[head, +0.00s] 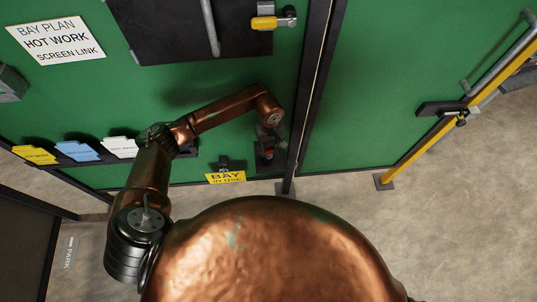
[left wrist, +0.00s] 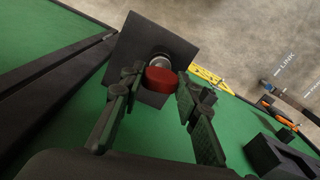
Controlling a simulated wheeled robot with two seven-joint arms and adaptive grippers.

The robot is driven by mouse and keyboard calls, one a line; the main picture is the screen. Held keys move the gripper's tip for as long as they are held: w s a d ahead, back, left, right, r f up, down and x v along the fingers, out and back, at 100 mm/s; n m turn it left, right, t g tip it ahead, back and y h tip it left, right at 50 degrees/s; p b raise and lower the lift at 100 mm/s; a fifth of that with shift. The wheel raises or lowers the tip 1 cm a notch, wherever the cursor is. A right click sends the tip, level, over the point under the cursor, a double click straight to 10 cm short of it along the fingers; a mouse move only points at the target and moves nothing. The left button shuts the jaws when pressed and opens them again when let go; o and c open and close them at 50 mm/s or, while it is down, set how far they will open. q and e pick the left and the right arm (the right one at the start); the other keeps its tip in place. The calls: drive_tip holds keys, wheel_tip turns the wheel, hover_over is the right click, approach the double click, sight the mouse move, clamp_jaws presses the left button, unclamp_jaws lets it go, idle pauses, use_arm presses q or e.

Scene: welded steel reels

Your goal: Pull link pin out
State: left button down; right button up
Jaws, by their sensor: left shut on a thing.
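The link pin shows in the left wrist view as a round red head (left wrist: 160,80) on a short metal shank. It stands out from a square black plate (left wrist: 128,62) on the green screen panel. My left gripper (left wrist: 158,88) has one finger on each side of the red head and is shut on it. In the head view my left gripper (head: 268,138) is at the black plate (head: 264,163), low on the green panel beside a dark upright post. My right gripper is not in view.
A yellow "BAY IN USE" sign (head: 225,177) hangs left of the plate. A rack holds yellow (head: 36,155), blue (head: 79,151) and white tags (head: 120,147). A dark post (head: 311,95) stands just right of the gripper. A yellow post (head: 425,140) is farther right. Open floor lies below.

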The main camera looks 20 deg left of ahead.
use_arm(q)
drive_tip(key=shift+r, duration=0.15)
drive_tip(key=shift+r+p, duration=0.3)
drive_tip(key=shift+r, duration=0.45)
drive_tip(key=shift+r+p, duration=0.8)
drive_tip(key=shift+r, duration=1.35)
drive_tip(key=shift+r+p, duration=0.5)
drive_tip(key=shift+r, duration=0.9)
wheel_tip(320, 180, up, 2)
drive_tip(key=shift+r+p, duration=0.15)
drive_tip(key=shift+p, duration=0.2)
